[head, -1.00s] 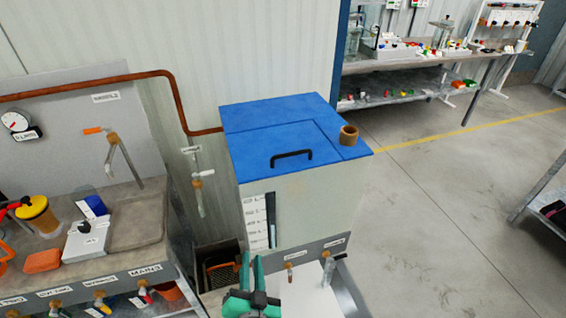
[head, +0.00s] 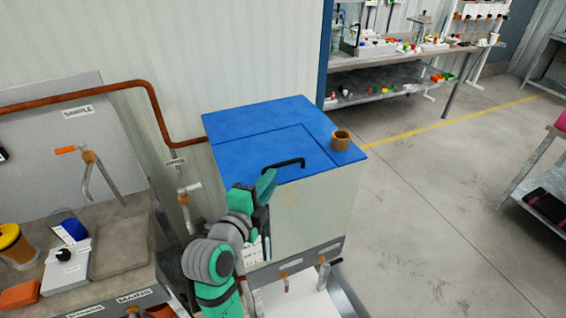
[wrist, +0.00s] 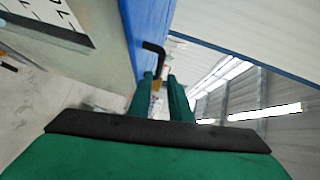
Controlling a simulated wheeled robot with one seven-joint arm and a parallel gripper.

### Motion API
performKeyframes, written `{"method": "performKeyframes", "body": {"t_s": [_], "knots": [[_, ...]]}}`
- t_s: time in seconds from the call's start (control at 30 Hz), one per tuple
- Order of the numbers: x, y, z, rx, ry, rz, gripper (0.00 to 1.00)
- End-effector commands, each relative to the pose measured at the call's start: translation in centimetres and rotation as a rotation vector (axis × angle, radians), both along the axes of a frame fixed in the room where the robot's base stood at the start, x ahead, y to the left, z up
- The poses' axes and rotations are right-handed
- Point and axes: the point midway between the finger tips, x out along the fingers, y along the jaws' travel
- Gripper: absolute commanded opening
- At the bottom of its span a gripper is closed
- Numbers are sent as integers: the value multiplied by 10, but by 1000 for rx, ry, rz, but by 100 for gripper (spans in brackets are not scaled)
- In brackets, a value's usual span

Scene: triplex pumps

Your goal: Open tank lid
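The tank (head: 310,215) is a pale box with a blue top, and its blue lid (head: 262,148) lies flat and closed. A black bar handle (head: 290,163) stands at the lid's front edge. My gripper (head: 268,180), green, is raised at the tank's front left, near the handle's left end. In the wrist view my two green fingers (wrist: 162,78) are apart with a gap between them. The handle (wrist: 152,48) shows just beyond the fingertips, and nothing is visibly held. My arm hides the tank's front left part and most of its level scale (wrist: 50,18).
A brown cup-like fitting (head: 341,140) stands on the tank top at the right. A copper pipe (head: 155,105) runs along the wall at the left. A sink bench with a tap (head: 90,170) stands left. The floor right of the tank is clear.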

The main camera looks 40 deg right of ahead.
Motion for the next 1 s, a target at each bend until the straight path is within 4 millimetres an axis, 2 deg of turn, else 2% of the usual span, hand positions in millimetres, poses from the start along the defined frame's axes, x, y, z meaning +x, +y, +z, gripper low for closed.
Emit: {"method": "performKeyframes", "body": {"t_s": [0.3, 0.5, 0.7, 0.97, 1.0], "knots": [[27, -48, -8, -2, 2, -3, 18], [41, -71, -12, -2, 3, -2, 18], [47, -82, -13, -1, 2, -2, 18], [48, -83, -14, -3, 2, 0, 18], [48, -83, -14, -3, 2, 0, 16]]}}
